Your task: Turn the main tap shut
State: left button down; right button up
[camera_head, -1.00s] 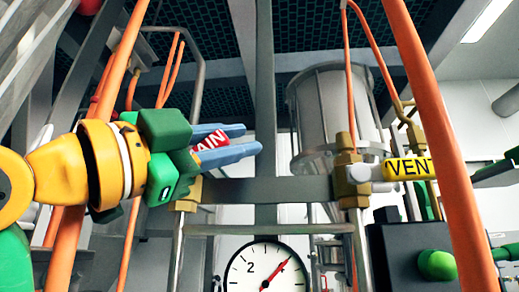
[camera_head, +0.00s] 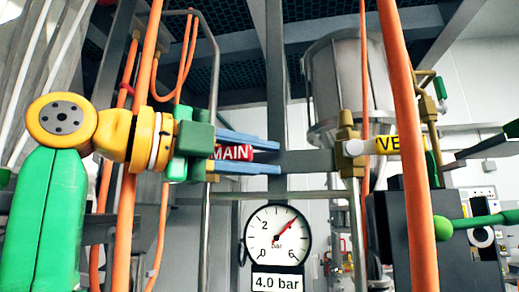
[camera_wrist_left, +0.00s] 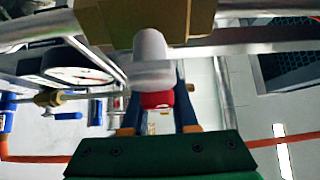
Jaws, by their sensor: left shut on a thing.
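The main tap's handle is a red grip marked MAIN (camera_head: 232,152), lying about level in the head view. My left gripper (camera_head: 278,156) reaches it from the left, its two blue fingers above and below the red grip, and is shut on it. In the left wrist view the red grip (camera_wrist_left: 157,99) sits between the blue fingers, with a white rounded stem (camera_wrist_left: 151,55) leading to a brass body (camera_wrist_left: 150,20).
A yellow vent handle (camera_head: 388,145) on a brass valve (camera_head: 349,150) is partly hidden by an orange hose (camera_head: 405,120). A round gauge (camera_head: 277,236) has a 4.0 bar label (camera_head: 278,282) below. A metal vessel (camera_head: 335,85) and a dark box (camera_head: 445,260) stand right.

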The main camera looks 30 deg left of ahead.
aim_at(233, 154)
pick_arm(q)
jog(key=shift+f, duration=0.15)
dwell(0.3)
jog(key=c, duration=0.7)
grip_release()
jog(key=v, duration=0.7)
jog(key=shift+s, duration=0.35)
jog(key=shift+w+d, duration=0.1)
jog(key=shift+w, duration=0.2)
